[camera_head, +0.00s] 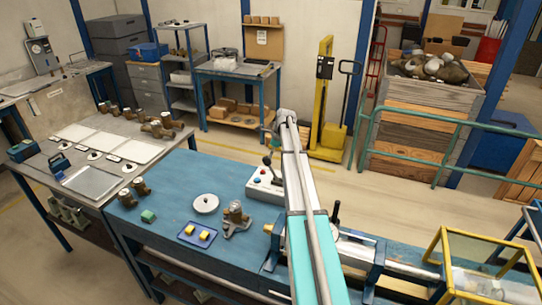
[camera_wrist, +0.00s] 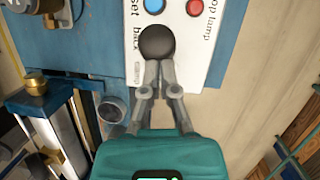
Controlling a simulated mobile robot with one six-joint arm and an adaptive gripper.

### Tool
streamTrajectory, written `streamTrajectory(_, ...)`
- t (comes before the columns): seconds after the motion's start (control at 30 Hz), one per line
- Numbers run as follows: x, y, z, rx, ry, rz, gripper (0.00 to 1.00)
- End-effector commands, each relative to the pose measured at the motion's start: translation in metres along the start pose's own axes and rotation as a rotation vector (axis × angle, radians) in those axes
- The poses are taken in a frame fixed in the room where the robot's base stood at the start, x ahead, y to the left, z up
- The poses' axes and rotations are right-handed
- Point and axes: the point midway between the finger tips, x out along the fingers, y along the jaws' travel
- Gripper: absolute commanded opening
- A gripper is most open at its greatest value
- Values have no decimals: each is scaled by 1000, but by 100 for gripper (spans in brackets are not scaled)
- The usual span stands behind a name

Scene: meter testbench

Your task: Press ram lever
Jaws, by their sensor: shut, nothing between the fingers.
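The lever's black ball knob (camera_wrist: 157,42) stands on a pale control panel (camera_wrist: 192,52) in the wrist view, beside the printed word "back". The same knob (camera_head: 267,160) shows small in the head view, above the white control box (camera_head: 262,186) on the blue bench. My gripper (camera_wrist: 158,66) is shut and empty. Its fingertips are at the knob's lower edge in the wrist view; I cannot tell whether they touch it. In the head view my gripper (camera_head: 271,140) is small, near the knob. The lever's stem is hidden under the knob in the wrist view.
A blue button (camera_wrist: 154,5) and a red button (camera_wrist: 195,7) lie just beyond the knob. The blue bench (camera_head: 165,215) also carries a white disc (camera_head: 205,203), a brass fitting (camera_head: 236,220) and a blue pad with yellow blocks (camera_head: 198,235). A yellow guard frame (camera_head: 485,262) stands at right.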

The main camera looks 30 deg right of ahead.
Motion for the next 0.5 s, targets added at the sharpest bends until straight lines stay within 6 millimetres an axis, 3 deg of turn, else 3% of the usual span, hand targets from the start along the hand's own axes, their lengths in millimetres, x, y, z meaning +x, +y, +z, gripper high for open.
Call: streamTrajectory(0.5,-46,-3,-15,1,3,0,0)
